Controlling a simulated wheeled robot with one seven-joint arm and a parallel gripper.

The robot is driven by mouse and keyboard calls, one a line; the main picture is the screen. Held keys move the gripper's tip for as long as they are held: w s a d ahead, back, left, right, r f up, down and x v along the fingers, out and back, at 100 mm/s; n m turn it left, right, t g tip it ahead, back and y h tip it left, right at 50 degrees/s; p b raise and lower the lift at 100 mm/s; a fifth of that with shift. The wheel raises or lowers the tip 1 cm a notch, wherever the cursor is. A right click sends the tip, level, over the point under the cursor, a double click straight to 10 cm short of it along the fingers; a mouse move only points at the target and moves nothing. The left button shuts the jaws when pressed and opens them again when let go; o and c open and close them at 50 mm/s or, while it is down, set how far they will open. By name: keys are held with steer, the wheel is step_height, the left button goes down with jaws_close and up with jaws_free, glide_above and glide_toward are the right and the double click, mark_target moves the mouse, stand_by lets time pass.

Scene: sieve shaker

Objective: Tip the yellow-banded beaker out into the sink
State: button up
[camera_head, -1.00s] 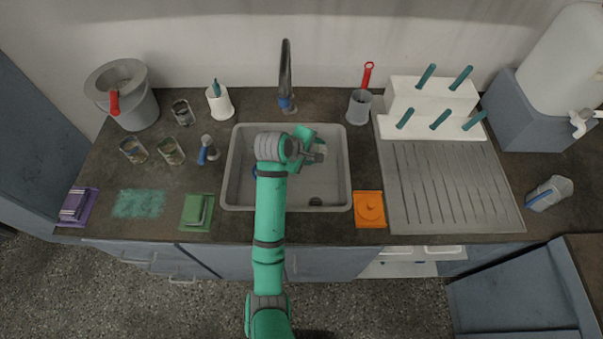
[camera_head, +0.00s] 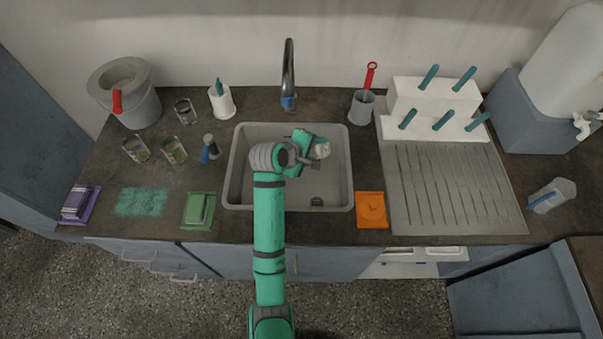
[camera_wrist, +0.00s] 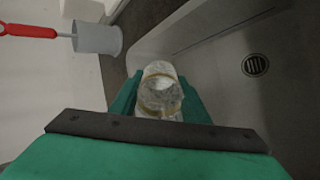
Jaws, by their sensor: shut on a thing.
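My gripper (camera_head: 312,150) is over the sink (camera_head: 238,190), in its upper right part. It is shut on a clear beaker (camera_head: 322,149) with a yellow band. The beaker looks tilted well over, above the basin. I cannot tell whether anything is inside it or running out. The drain (camera_wrist: 255,65) shows to the right in the wrist view, with no liquid visible around it.
A grey holder with a red-handled tool (camera_head: 361,107) stands right of the sink. Several glass beakers (camera_head: 173,150) stand on the left counter. The tap (camera_head: 288,75) rises behind the basin. An orange pad (camera_head: 371,210) and a ridged drainboard (camera_head: 450,190) lie to the right.

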steer(key=shift+s, duration=0.1)
steer(key=shift+a+r, duration=0.1)
steer(key=shift+r+t+h, duration=0.1)
steer(key=shift+t+h, duration=0.2)
steer(key=shift+t, duration=0.1)
steer(key=shift+r+t+h, duration=0.15)
steer(key=shift+t+h, duration=0.15)
steer(key=shift+r, duration=0.1)
stand_by(0.4)
